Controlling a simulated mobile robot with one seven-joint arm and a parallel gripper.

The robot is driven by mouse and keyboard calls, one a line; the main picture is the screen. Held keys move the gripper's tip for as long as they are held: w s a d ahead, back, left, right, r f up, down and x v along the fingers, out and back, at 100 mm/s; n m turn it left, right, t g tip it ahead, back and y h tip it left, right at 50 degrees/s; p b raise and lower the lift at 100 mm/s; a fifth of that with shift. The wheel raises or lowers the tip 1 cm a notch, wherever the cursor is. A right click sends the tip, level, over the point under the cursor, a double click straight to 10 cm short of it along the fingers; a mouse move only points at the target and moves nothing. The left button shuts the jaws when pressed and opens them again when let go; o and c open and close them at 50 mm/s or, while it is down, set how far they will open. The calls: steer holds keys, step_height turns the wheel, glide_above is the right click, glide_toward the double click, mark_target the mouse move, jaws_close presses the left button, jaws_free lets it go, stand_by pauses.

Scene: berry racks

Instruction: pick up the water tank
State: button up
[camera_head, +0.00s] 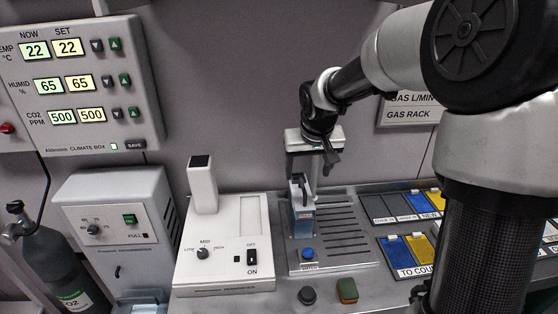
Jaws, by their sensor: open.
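The water tank (303,224) appears to be a small, upright pale-blue container with a coloured label. It stands at the left of a grey slotted tray (340,228), behind a blue knob (308,253). My gripper (301,186) points down from above, right at the tank's top. Its jaws are open. The fingers overlap the tank's upper part in this view, so I cannot tell whether they touch it or are around it.
A white humidifier (225,270) with a dial and switch stands left of the tray. A dehumidifier (117,225) and a gas cylinder (60,265) are farther left. A black knob (307,295) and a green-orange sponge (347,290) lie in front.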

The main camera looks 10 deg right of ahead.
mark_target(300, 198)
steer(key=shift+w+f, duration=0.9)
steer(key=shift+f, duration=0.05)
steer(key=b+x, duration=0.1)
steer(key=x, duration=1.5)
steer(key=shift+a+f+b, duration=0.1)
steer(key=shift+f+b, duration=0.3)
steer(key=shift+f, duration=0.05)
steer(key=shift+c, duration=0.5)
jaws_close()
steer(key=shift+w+r, duration=0.1)
steer(key=shift+r, duration=0.05)
